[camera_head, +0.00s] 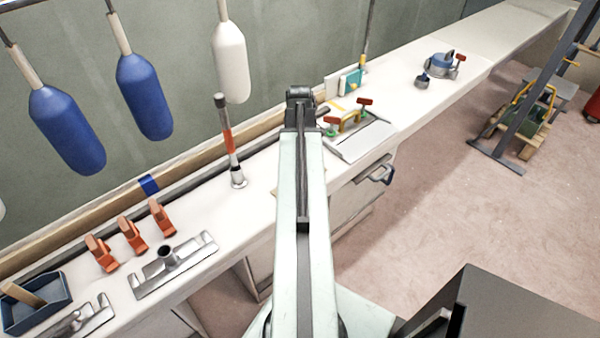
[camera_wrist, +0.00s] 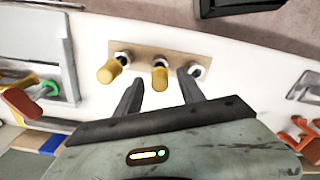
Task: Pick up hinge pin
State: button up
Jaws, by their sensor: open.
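In the wrist view a tan plate (camera_wrist: 140,57) lies on the white bench top. Two yellow pins (camera_wrist: 109,71) and (camera_wrist: 160,77) stand out of dark-and-white rings in it. A third ring (camera_wrist: 197,70) at the right shows no yellow pin and is partly covered by my right finger. I cannot tell for sure which is the hinge pin. My gripper (camera_wrist: 160,82) is open, with its fingers on either side of the middle yellow pin and nothing visibly held. In the head view my arm hides the fingers and most of the plate.
An orange-banded post (camera_head: 229,140) stands on the bench left of my arm. Orange cleats (camera_head: 132,236) and a metal bracket (camera_head: 175,265) lie farther left. A tray with red-handled clamps (camera_head: 362,138) is at right. Blue and white fenders (camera_head: 145,97) hang behind the bench.

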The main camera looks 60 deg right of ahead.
jog(key=shift+f, duration=0.35)
grip_shut()
notch_tip(320, 180, up, 10)
jog(key=p, duration=1)
jog(key=shift+r, duration=0.15)
jog(key=shift+f, duration=0.2)
